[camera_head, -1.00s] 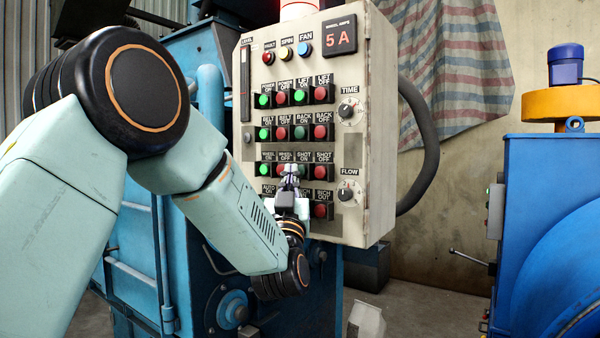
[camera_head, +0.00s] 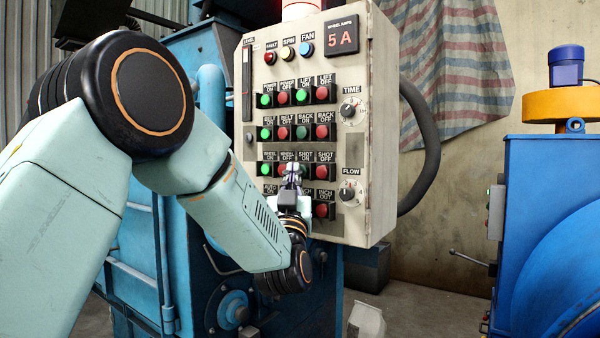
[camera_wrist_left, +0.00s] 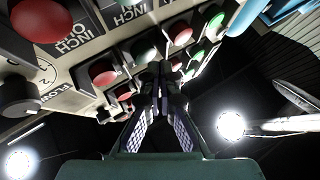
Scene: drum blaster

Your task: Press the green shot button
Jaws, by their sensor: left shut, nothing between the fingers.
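The green shot button (camera_head: 303,169), under the SHOT ON label, is in the third row of the cream control panel (camera_head: 345,225). It is partly hidden by my left gripper (camera_head: 292,168), which is shut and empty with its fingertips at the button's left edge in the head view. In the left wrist view, the shut fingers (camera_wrist_left: 160,70) point up into the button rows and cover the spot between two red buttons. I cannot tell whether the tips touch the button. My right gripper is not in view.
The red SHOT OFF button (camera_head: 324,170) is just right of the green one. The TIME knob (camera_head: 348,110) and FLOW knob (camera_head: 347,193) are farther right. A thick black hose (camera_head: 432,150) loops off the panel's right side.

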